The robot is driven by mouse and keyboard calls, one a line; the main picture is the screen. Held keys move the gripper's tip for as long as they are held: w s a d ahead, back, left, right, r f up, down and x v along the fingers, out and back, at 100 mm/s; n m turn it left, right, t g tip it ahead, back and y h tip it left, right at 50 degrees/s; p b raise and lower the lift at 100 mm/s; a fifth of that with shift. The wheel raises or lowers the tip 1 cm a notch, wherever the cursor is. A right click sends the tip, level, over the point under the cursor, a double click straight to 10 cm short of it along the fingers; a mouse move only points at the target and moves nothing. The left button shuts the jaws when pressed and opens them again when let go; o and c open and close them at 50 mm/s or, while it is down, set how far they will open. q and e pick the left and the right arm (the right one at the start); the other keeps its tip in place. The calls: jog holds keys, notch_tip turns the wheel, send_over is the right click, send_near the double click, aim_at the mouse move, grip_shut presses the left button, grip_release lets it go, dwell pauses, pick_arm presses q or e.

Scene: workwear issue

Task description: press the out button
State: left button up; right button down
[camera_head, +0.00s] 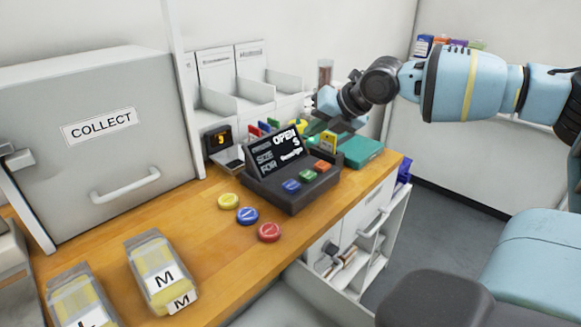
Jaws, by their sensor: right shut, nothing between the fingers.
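A dark console (265,183) stands on the wooden counter, its screen (277,150) reading "OPEN", "SIZE" and "FOR". On its sloped front are a blue button (291,186), a green button (307,175) and an orange-red button (322,165). Their labels are too small to read, so I cannot tell which is the out button. My right gripper (322,128) is shut and empty, behind and above the console's right side; its fingertips are hard to make out against the clutter. My left gripper is out of view.
Yellow (229,201), blue (247,215) and red (269,232) discs lie in front of the console. Clear packs marked M (160,270) and L (80,300) lie at front left. A grey COLLECT cabinet (95,175) stands left. A teal box (360,152) sits beyond the console.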

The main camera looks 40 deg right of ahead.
jog(key=b, duration=0.3)
send_over(311, 175)
notch_tip(311, 175, down, 7)
jog(key=shift+r, duration=0.2)
jog(key=shift+f+b, duration=0.55)
jog(key=shift+f, duration=0.5)
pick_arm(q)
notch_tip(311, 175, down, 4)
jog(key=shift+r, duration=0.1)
pick_arm(e)
jog(key=shift+f, duration=0.1)
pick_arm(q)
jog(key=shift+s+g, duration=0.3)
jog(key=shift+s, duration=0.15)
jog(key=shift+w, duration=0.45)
pick_arm(e)
jog(key=shift+f, duration=0.1)
